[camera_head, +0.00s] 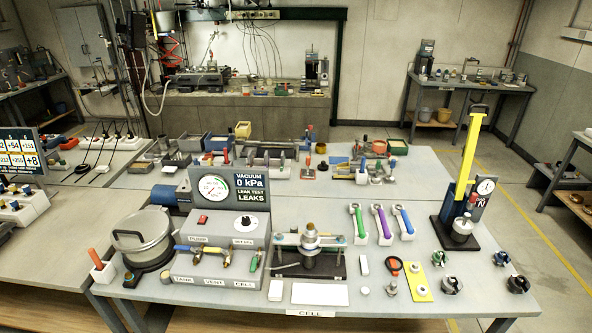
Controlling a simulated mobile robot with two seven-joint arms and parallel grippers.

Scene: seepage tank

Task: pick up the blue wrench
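The blue wrench (402,219) is on the grey table (450,240), right of the middle. It is the rightmost of three similar tools standing side by side on white rests. The purple one (379,220) is just to its left and the green one (356,221) is farther left. Nothing covers the blue wrench in this view. Neither of my grippers shows in the picture.
A black stand with a yellow strip (468,158) and a dial gauge (485,187) rises to the right. A clamp rig (310,240) stands left of the wrenches.

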